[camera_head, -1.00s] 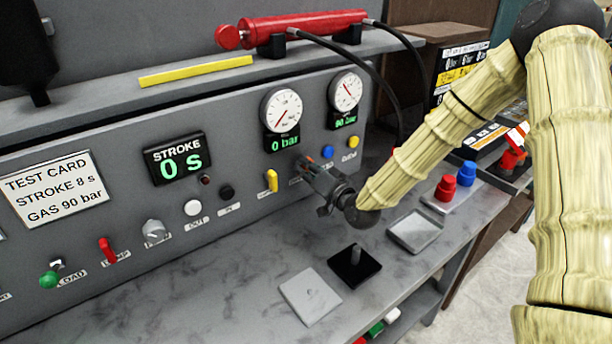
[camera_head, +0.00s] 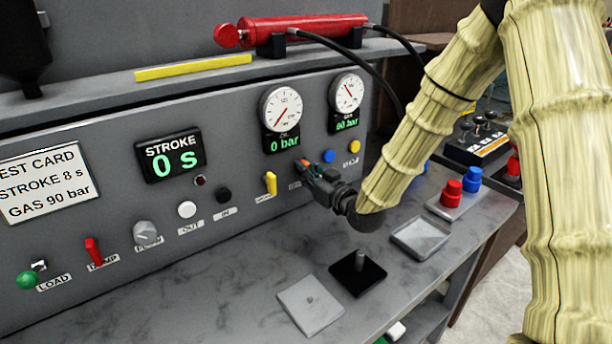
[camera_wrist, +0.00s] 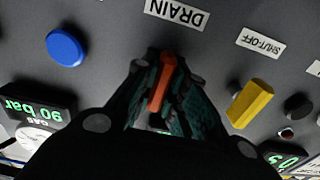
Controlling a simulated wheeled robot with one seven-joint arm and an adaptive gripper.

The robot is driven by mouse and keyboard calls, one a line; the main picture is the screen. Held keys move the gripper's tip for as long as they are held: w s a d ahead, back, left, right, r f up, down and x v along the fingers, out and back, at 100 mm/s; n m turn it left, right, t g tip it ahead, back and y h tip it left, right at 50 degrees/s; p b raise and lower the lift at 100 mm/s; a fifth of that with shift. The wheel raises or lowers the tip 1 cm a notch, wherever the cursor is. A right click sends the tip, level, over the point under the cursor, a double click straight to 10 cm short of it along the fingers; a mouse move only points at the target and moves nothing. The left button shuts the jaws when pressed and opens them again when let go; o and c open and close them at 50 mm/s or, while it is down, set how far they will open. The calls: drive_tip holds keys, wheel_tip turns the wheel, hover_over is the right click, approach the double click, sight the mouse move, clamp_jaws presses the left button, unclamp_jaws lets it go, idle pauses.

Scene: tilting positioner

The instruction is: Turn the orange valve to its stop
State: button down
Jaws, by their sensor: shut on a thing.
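The orange valve (camera_wrist: 162,84) is a narrow orange handle on the grey panel, under the DRAIN label (camera_wrist: 177,10) in the wrist view. My gripper (camera_wrist: 160,95) is shut on it, with one finger on each side of the handle. In the head view my gripper (camera_head: 312,176) reaches the panel below the two gauges and hides most of the valve; a small orange bit (camera_head: 303,163) shows at the fingertips. The valve's base is partly hidden by the fingers.
A yellow shut-off handle (camera_head: 271,183) is left of my gripper, and a blue button (camera_head: 329,156) and a yellow button (camera_head: 354,146) are right of it. The oil gauge (camera_head: 282,106) reads 0 bar. A black plate with a post (camera_head: 357,272) stands on the bench below.

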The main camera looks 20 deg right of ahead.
drive_tip(key=shift+r, duration=0.1)
idle(0.3)
drive_tip(key=c, duration=1.5)
unclamp_jaws()
drive_tip(key=shift+w, duration=0.1)
drive_tip(key=shift+o, duration=0.2)
drive_tip(key=v, duration=1.2)
